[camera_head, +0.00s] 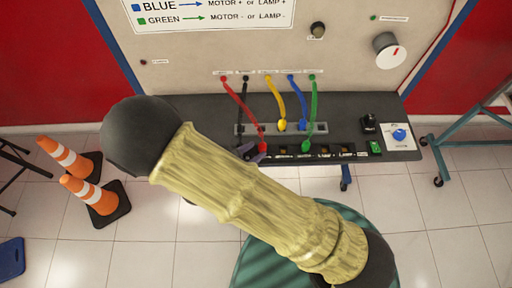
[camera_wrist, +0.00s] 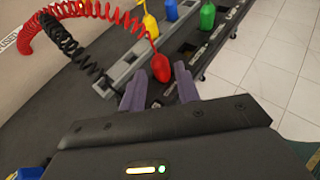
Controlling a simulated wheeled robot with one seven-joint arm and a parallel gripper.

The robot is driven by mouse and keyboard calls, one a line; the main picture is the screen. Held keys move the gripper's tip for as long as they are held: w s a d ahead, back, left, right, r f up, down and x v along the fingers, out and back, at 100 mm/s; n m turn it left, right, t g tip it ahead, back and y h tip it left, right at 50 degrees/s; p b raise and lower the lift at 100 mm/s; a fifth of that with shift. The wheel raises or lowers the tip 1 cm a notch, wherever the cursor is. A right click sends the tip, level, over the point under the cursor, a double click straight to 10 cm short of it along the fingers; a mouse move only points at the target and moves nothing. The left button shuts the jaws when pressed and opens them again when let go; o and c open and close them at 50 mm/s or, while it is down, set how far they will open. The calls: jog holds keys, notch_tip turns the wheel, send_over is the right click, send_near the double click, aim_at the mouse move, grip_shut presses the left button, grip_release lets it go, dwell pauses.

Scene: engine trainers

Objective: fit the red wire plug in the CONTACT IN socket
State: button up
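The red wire plug (camera_head: 262,147) is at the left end of the labelled socket strip (camera_head: 318,152), in front of the grey plug rack. In the wrist view the red plug (camera_wrist: 160,67) looks upright, just beyond and between my purple fingertips. Its lower end and the socket under it are hidden, so I cannot tell how deep it sits. My gripper (camera_wrist: 160,88) is open, with gaps beside the plug. In the head view my gripper (camera_head: 251,153) is mostly behind my arm. The CONTACT IN label is too small to read.
A switch and blue knob (camera_head: 399,134) are at the right. Traffic cones (camera_head: 90,190) stand on the floor.

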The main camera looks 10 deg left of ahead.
jog(key=shift+p+v, duration=0.4)
jog(key=shift+v, duration=0.5)
jog(key=shift+r, duration=0.15)
notch_tip(320, 180, up, 5)
jog(key=p, duration=0.4)
jog(key=shift+r, duration=0.1)
jog(key=shift+o, duration=0.2)
jog(key=o, duration=0.5)
jog(key=shift+o, duration=0.2)
